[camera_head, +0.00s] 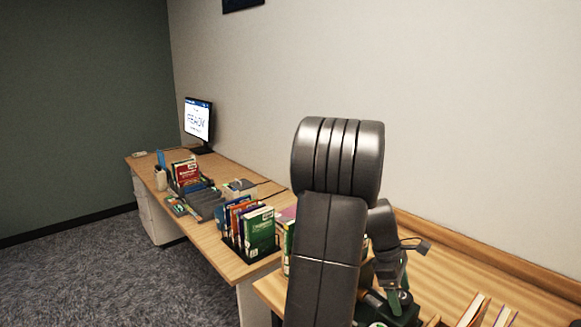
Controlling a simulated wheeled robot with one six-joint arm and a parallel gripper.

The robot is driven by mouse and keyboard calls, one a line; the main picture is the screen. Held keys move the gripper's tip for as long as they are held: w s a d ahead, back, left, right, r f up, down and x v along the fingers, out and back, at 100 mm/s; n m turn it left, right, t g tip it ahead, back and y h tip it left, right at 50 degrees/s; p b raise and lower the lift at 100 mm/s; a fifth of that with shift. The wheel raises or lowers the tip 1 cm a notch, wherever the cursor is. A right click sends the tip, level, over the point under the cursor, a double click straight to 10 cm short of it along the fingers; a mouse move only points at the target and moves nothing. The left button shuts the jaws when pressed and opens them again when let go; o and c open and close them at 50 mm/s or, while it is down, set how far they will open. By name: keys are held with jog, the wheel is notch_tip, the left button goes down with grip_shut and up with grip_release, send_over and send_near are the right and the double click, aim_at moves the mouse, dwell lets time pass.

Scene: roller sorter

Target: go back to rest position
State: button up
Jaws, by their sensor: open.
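My arm rises in the middle of the view, with its dark grey links filling much of the lower centre. My gripper (396,297) is at the lower right, behind the upright arm link and low over the near wooden desk. It points downward and is partly hidden by my own arm. Its jaws are small here, and nothing is seen held in them.
A long wooden desk (222,254) runs along the wall, with a monitor (198,120) at its far end. Book bins there hold several books, including a green one (259,234). A wooden surface (458,275) with books lies at the lower right. Carpet (120,272) is clear at left.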

jog(key=n+t+b, duration=0.1)
jog(key=n, duration=0.1)
jog(key=shift+s+f+n, duration=0.1)
jog(key=shift+f+n, duration=0.05)
jog(key=shift+n, duration=0.25)
jog(key=shift+a+r+n+b, duration=0.15)
jog(key=shift+r+n+b, duration=0.15)
jog(key=shift+b, duration=0.05)
jog(key=v, duration=1.2)
jog(key=shift+a, duration=0.2)
jog(key=shift+s, duration=0.1)
